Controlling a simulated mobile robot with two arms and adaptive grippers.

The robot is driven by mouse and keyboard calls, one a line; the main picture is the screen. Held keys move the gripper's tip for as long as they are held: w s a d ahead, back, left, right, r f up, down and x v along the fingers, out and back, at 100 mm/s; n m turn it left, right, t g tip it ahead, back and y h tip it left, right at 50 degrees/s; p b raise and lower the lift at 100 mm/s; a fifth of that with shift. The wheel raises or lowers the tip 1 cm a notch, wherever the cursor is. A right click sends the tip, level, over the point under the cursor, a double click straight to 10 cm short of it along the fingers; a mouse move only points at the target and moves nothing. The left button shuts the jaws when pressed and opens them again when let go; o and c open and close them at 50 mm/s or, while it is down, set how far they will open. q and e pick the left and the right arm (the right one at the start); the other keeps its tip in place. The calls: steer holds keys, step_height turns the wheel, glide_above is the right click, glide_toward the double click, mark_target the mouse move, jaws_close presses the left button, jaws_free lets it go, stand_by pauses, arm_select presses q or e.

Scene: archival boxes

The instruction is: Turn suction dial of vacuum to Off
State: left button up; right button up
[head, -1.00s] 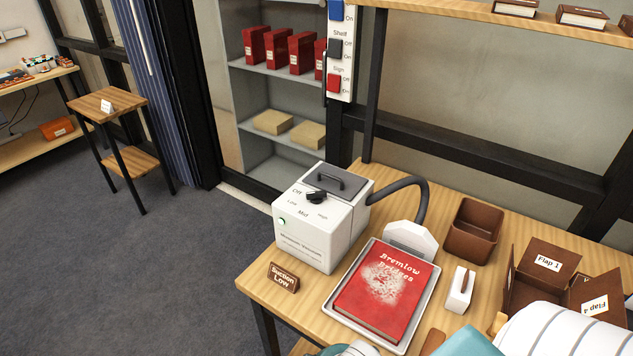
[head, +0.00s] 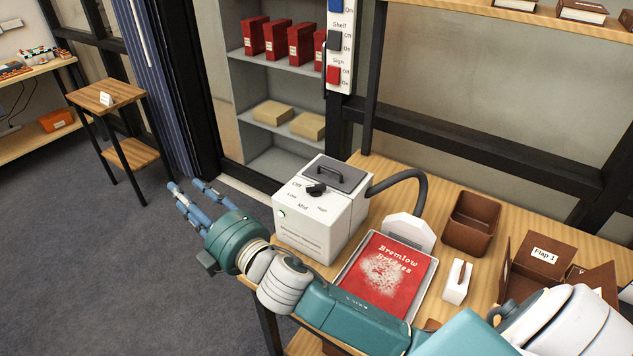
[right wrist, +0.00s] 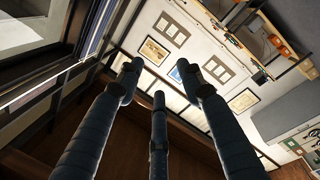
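The white vacuum (head: 312,222) stands on the wooden table with a grey handled lid and a dark hose. Its black suction dial (head: 316,190) sits on the sloped top among the labels Off, Low, Mid and High. I cannot tell for certain which label it points to. My right gripper (head: 185,188) is left of the vacuum, over the floor beyond the table's left edge, clear of the dial. Its fingers are spread and empty; they also show apart in the right wrist view (right wrist: 164,82). My left gripper is not in view.
A red book (head: 385,275) lies in a tray beside the vacuum, partly behind my right arm. A brown bin (head: 470,222), a white block (head: 456,284) and a flapped box (head: 545,258) stand to the right. A switch panel (head: 341,45) hangs behind the vacuum.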

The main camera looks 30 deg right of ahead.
steer(key=a+r+n+g+y, duration=0.3)
steer(key=a+r+n+y, duration=0.7)
steer(key=n, duration=0.5)
steer(key=n+g+h, duration=1.5)
steer(key=n, duration=0.3)
glide_above(316, 187)
step_height(316, 187, down, 8)
step_height(316, 187, down, 10)
steer(key=p, duration=0.2)
steer(key=shift+d+r+p, duration=0.15)
steer(key=shift+p, duration=0.2)
steer(key=shift+f, duration=0.6)
steer(key=shift+n, duration=0.3)
